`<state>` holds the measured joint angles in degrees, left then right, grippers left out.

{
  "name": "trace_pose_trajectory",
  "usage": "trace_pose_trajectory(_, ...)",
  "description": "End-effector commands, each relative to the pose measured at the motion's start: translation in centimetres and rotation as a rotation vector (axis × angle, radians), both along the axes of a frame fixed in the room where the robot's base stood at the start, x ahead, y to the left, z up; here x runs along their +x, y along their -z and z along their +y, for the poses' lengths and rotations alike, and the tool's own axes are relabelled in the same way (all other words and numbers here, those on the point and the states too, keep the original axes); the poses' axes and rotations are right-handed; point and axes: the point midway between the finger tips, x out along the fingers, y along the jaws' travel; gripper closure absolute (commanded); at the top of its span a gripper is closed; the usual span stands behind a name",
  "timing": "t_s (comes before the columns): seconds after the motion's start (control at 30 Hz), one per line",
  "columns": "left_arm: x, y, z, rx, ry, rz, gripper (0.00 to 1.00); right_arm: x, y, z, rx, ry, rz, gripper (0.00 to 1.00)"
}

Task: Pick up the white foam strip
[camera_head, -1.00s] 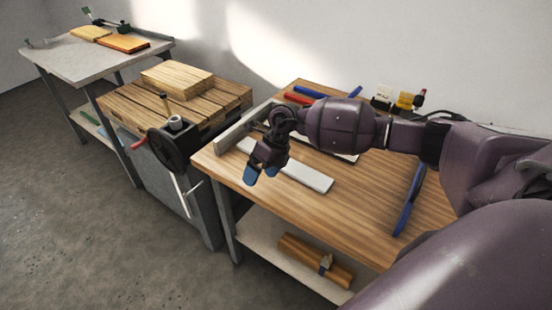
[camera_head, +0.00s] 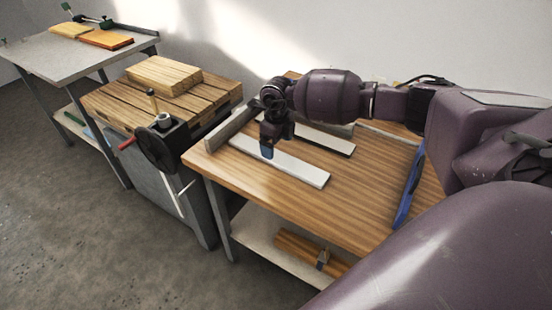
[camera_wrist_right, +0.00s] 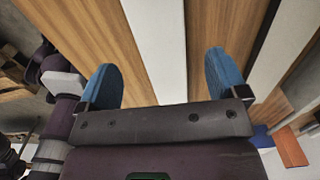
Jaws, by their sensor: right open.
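The white foam strip (camera_head: 295,170) lies flat on the wooden workbench. My right gripper (camera_head: 267,152) is over its left part in the head view and hides a bit of it. In the right wrist view the strip (camera_wrist_right: 158,45) runs between the two blue fingertips of my right gripper (camera_wrist_right: 158,78). The fingers are apart, with one on each side of the strip, and nothing is held. I cannot tell how high the fingertips are above the bench.
A dark-edged white strip (camera_head: 325,141) lies parallel behind the foam strip. A grey rail (camera_head: 221,130) borders the bench's left end, and a blue bar (camera_head: 409,188) lies at the right. A vise (camera_head: 165,140) stands left. The bench's front middle (camera_head: 340,215) is clear.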

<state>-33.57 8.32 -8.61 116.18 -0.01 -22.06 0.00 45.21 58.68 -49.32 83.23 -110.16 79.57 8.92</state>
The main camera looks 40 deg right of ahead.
Motion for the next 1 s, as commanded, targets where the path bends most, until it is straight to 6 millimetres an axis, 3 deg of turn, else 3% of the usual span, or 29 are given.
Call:
trace_pose_trajectory(0.33, 0.0, 0.4, 0.0, 0.000, 0.001, 0.004, 0.00, -0.2, 4.4, -0.1, 0.002, 0.001, 0.003, 0.08)
trace_pose_trajectory(0.63, 0.2, 0.3, -0.1, 0.000, 0.002, 0.000, 0.00, -0.2, 4.8, -0.2, 0.001, 0.000, 0.000, 0.10)
trace_pose_trajectory(0.9, 0.2, 0.3, -0.1, 0.000, 0.002, 0.001, 0.00, -0.1, 4.8, -0.2, 0.001, 0.000, 0.000, 0.51)
trace_pose_trajectory(1.0, 0.2, 0.3, -0.1, 0.000, 0.002, 0.001, 0.00, -0.1, 4.8, -0.2, 0.001, 0.000, 0.000, 0.62)
